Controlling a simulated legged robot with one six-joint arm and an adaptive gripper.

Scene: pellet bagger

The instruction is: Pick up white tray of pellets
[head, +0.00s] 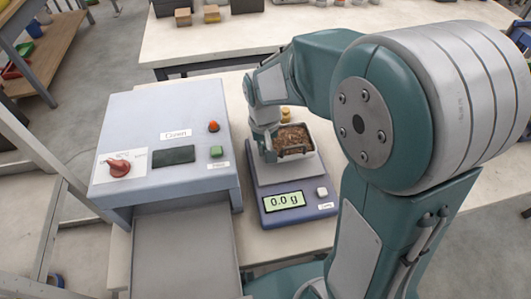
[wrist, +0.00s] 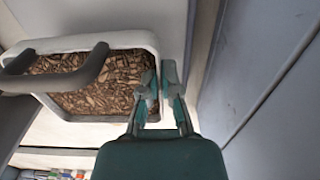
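The white tray of pellets (head: 293,138) is at the back part of the scale's pan, full of brown pellets. In the wrist view the tray (wrist: 95,42) has a white rim and a dark grey handle (wrist: 88,72). My gripper (wrist: 161,82) has one finger inside the tray and one outside, with the tray's side wall pinched between the tips. In the head view my gripper (head: 268,150) is at the tray's left side, its fingertips partly hidden. I cannot tell whether the tray touches the pan.
The scale (head: 290,203) reads 0.0 g. A grey control box (head: 165,135) with a red knob, a screen and buttons stands close on the left. Small yellowish weights (head: 286,113) stand behind the tray. Another table (head: 215,40) is at the back.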

